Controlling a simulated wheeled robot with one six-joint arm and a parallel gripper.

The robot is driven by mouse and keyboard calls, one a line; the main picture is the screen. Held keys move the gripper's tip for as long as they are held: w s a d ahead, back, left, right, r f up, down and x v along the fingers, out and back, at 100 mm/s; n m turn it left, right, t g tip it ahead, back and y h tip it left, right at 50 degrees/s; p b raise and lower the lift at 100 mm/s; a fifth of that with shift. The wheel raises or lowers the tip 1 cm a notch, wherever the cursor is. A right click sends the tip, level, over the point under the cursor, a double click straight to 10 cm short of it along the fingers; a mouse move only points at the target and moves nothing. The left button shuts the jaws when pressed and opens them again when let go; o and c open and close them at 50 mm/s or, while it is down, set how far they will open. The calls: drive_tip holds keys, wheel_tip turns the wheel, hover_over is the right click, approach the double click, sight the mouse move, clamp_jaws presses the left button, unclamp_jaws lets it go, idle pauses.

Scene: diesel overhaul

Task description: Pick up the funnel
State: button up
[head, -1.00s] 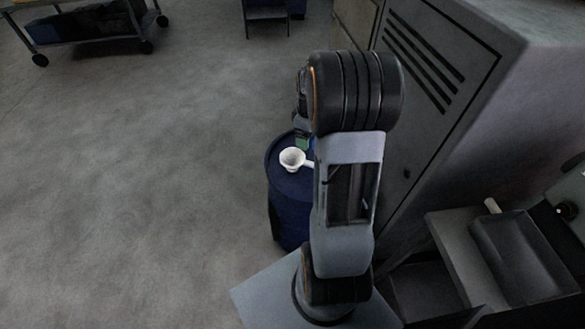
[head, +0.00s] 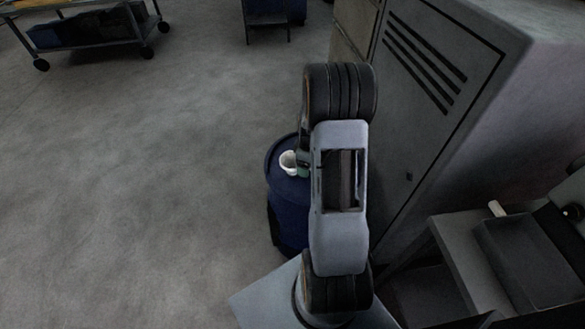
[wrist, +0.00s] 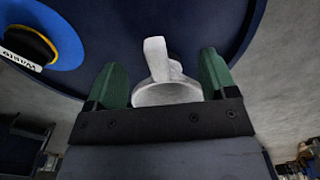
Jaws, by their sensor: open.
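The white funnel (head: 288,163) is on top of a dark blue drum (head: 291,211), just left of my arm in the head view. In the wrist view the funnel (wrist: 163,75) lies between the two green fingers of my gripper (wrist: 164,82), its narrow spout pointing up in the picture. The fingers are apart, one on each side of the funnel, with a gap visible on both sides. The lower part of the funnel is hidden behind the gripper's dark crossbar. In the head view my arm hides most of the gripper.
A grey cabinet (head: 432,100) stands right of my arm. A wheeled cart (head: 88,35) is far left. Open floor lies left of the drum.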

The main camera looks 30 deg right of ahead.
drive_tip(key=shift+f, duration=0.6)
drive_tip(key=shift+c, duration=0.2)
clamp_jaws()
